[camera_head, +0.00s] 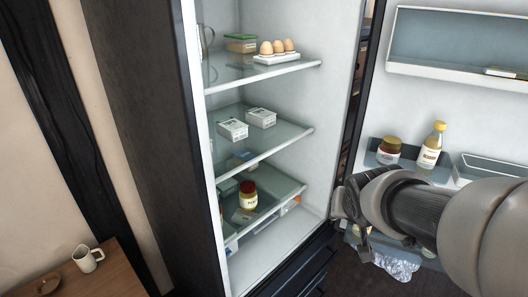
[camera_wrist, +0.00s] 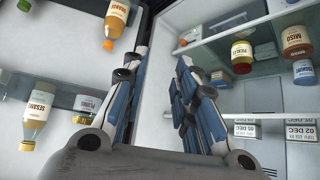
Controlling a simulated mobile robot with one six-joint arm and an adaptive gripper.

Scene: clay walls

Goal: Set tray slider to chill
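The open fridge holds a shallow clear tray (camera_head: 236,240) under its lowest glass shelf. A strip with small orange and blue marks (camera_head: 285,211) runs along the tray's front; the slider and its setting are too small to make out. In the wrist view, which looks upside down, a similar marked strip (camera_wrist: 240,19) lies at the upper right. My gripper (camera_head: 350,215) is in front of the fridge opening, right of the tray and apart from it. In the wrist view its blue-padded fingers (camera_wrist: 160,62) are spread with nothing between them.
A red-lidded jar (camera_head: 248,195) stands on the lowest shelf; two white cartons (camera_head: 247,123) and eggs (camera_head: 278,47) sit higher. The open door, right, carries a jar (camera_head: 389,150) and a yellow-capped bottle (camera_head: 431,146) near my arm. A mug (camera_head: 88,258) stands on a wooden table.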

